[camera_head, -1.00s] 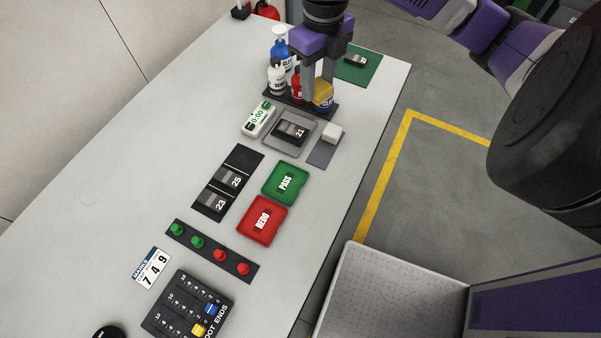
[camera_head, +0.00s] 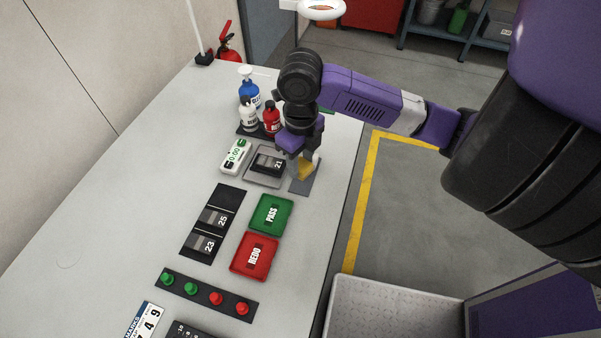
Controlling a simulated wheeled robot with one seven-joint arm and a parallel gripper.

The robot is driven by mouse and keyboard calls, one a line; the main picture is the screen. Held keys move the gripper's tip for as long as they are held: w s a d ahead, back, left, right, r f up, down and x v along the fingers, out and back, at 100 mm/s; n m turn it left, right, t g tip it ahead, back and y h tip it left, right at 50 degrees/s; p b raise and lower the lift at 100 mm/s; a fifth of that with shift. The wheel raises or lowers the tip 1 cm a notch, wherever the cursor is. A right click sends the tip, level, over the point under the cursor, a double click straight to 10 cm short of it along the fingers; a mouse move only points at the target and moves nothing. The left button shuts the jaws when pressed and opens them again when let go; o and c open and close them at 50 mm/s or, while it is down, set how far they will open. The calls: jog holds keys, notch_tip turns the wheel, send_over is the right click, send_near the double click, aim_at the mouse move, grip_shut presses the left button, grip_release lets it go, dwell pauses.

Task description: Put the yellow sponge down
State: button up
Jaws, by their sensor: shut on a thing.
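The yellow sponge (camera_head: 306,171) shows as a small yellow patch between the fingers of my gripper (camera_head: 303,172). My gripper points down and is shut on the sponge, low over a flat grey pad (camera_head: 302,188) at the right edge of the bench. The fingers hide much of the sponge, and I cannot tell whether it touches the pad. The white block seen on this pad before is mostly or wholly hidden by my gripper.
Left of my gripper a grey tray (camera_head: 250,177) holds a dark block marked 21 (camera_head: 268,163). A timer (camera_head: 236,157) and a rack of bottles (camera_head: 271,118) stand close by. Green PASS (camera_head: 271,215) and red REDO (camera_head: 255,255) trays lie nearer.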

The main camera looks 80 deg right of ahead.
aim_at(301, 183)
jog(key=shift+f, duration=2.65)
jog(key=shift+f, duration=0.2)
jog(key=o, duration=1)
jog(key=shift+o, duration=0.2)
jog(key=shift+r, duration=0.15)
